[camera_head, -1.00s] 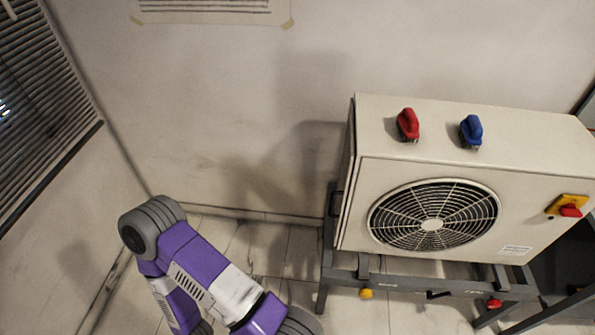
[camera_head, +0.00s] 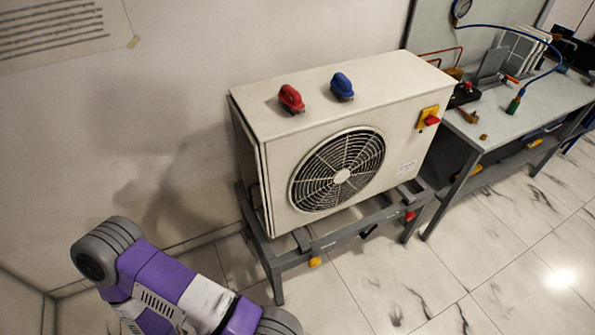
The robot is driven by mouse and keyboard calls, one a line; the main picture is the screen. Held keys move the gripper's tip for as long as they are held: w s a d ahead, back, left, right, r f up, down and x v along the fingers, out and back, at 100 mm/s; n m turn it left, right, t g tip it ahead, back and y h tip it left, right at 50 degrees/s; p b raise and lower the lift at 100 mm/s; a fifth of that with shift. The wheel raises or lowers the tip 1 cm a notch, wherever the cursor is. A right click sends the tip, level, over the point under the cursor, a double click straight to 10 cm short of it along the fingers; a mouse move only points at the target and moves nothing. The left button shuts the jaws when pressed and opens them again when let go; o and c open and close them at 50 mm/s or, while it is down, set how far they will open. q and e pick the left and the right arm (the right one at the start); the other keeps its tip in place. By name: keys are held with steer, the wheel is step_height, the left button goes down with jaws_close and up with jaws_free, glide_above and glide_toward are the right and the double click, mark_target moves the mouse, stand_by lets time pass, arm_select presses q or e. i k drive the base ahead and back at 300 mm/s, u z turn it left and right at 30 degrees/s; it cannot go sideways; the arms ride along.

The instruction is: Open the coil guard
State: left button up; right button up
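A cream outdoor unit (camera_head: 275,170) with a round fan grille (camera_head: 338,170) on its front stands on a grey metal stand (camera_head: 335,238). A panel edge that may be the coil guard (camera_head: 249,165) shows along the unit's left side, seen nearly edge-on. It looks closed against the unit, with a dark part low on it. A purple and grey arm of mine is at the lower left, apart from the unit. Neither of my grippers is in view.
Red (camera_head: 291,99) and blue (camera_head: 342,87) valve handles stand on the unit's top. A yellow and red switch (camera_head: 428,118) is on its front right. A workbench (camera_head: 530,108) with tools and a blue hose stands to the right. The marble floor (camera_head: 480,270) in front is clear.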

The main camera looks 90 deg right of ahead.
mark_target(240, 131)
steer(key=z, duration=2.55)
